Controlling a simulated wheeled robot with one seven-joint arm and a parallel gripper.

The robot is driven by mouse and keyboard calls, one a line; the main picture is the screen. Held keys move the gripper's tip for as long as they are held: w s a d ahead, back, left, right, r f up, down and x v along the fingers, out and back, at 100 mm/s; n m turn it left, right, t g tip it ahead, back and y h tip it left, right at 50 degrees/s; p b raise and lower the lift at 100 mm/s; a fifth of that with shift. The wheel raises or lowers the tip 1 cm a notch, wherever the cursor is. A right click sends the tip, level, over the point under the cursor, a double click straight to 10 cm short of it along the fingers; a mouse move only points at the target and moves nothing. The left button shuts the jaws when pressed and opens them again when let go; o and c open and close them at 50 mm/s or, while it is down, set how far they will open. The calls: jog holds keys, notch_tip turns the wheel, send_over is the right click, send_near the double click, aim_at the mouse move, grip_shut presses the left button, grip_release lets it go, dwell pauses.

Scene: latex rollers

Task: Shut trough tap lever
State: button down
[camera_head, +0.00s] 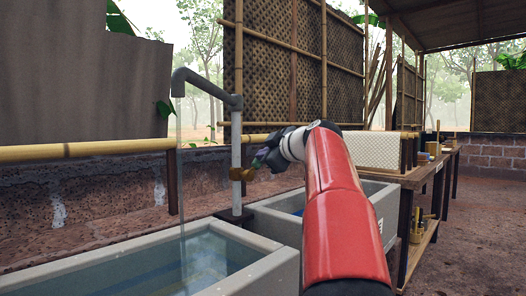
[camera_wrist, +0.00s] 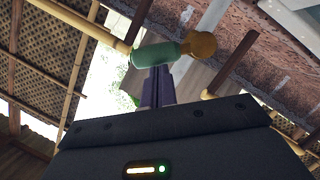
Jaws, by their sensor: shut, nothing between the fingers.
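A grey standpipe (camera_head: 236,130) with a bent spout (camera_head: 190,76) rises beside the near trough (camera_head: 262,262). A thin stream of water (camera_head: 181,150) falls from the spout into this trough. The brass tap valve (camera_head: 240,174) sits low on the pipe and also shows in the wrist view (camera_wrist: 200,45). The green tap lever (camera_wrist: 155,54) extends left from the valve in the wrist view. My gripper (camera_wrist: 155,76) is shut and empty, its purple fingertips right at the lever's lower side; I cannot tell if they touch. In the head view my gripper (camera_head: 261,159) partly hides the lever.
A second trough (camera_head: 270,216) stands behind the first, partly hidden by my red arm. A wooden bench (camera_head: 425,176) with small items is at the right. A bamboo rail (camera_head: 90,149) and a low brick wall (camera_head: 90,205) run behind the troughs. The floor at right is clear.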

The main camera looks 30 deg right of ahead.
jog(key=shift+w+d+f+m+g+y+p, duration=0.25)
jog(key=shift+d+f+m+y+p, duration=0.2)
jog(key=shift+m+p, duration=0.4)
jog(key=shift+w+d+f+m+g+y+p, duration=0.1)
jog(key=shift+d+f+m+g+y+p, duration=0.35)
jog(key=shift+m, duration=0.7)
jog(key=shift+w+d+f+m+g+y+p, duration=0.1)
jog(key=shift+w+d+f+m+y+p, duration=0.15)
jog(key=shift+d+f+m+p, duration=0.6)
jog(key=shift+a+r, duration=0.25)
